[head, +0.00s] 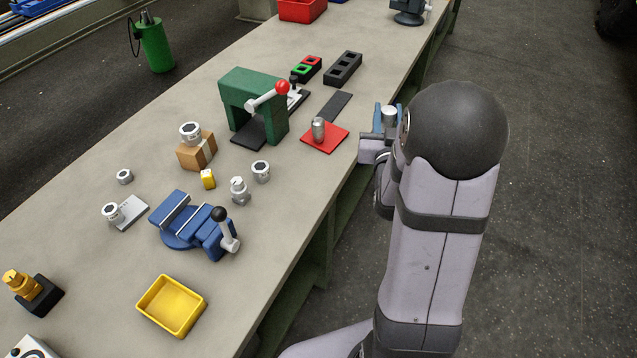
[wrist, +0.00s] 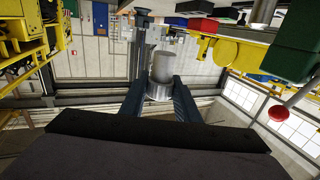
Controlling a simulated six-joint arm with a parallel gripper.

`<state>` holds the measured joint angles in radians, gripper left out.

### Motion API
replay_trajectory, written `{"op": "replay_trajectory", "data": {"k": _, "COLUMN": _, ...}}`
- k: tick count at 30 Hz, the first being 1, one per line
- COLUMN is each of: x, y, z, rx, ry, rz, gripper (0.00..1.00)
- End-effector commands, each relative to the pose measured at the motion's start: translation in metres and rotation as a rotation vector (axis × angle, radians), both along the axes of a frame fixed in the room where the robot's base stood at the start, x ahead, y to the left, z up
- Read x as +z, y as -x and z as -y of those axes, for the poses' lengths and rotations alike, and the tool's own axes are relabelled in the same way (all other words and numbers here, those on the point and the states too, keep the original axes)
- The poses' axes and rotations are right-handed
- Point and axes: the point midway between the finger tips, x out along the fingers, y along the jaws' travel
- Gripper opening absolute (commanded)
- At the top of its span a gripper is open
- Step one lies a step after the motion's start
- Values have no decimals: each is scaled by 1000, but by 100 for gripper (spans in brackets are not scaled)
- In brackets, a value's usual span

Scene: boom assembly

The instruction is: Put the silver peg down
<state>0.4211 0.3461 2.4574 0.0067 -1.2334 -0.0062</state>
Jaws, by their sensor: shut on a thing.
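My gripper (head: 384,122) is at the right edge of the bench, to the right of the red pad. It is shut on a silver peg (head: 390,111), whose top shows above the jaws. In the wrist view my gripper's fingers (wrist: 159,103) clasp the silver peg (wrist: 161,68), a stepped cylinder with a wider collar nearer my gripper. The far end of the peg overlaps the background there. Another silver cylinder (head: 319,129) stands upright on the red pad (head: 332,143), apart from my gripper.
A green press (head: 270,85) with a red-knobbed lever stands left of the red pad. A blue vise (head: 188,225), a yellow tray (head: 157,307) and several silver parts occupy the nearer bench. A black block (head: 343,68) lies farther back. The bench right of the vise is clear.

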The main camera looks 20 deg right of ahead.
Motion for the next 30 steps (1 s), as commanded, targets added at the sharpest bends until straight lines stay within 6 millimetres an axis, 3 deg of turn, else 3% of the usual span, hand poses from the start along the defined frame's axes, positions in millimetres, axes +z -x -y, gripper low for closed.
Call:
{"op": "replay_trajectory", "data": {"k": 3, "x": -8, "y": -18, "z": -44, "rx": 179, "ry": -2, "rz": -2, "gripper": 0}}
{"op": "replay_trajectory", "data": {"k": 9, "x": -27, "y": -28, "z": -113, "rx": 440, "ry": -4, "rz": -1, "gripper": 0}}
{"op": "replay_trajectory", "data": {"k": 15, "x": -41, "y": -25, "z": -154, "rx": 597, "ry": -3, "rz": 0, "gripper": 0}}
{"op": "replay_trajectory", "data": {"k": 18, "x": -46, "y": -24, "z": -162, "rx": 630, "ry": -2, "rz": 2, "gripper": 0}}
{"op": "replay_trajectory", "data": {"k": 26, "x": -52, "y": -24, "z": -161, "rx": 624, "ry": 0, "rz": 1, "gripper": 0}}
{"op": "replay_trajectory", "data": {"k": 30, "x": -67, "y": -24, "z": -160, "rx": 624, "ry": -4, "rz": -2, "gripper": 0}}
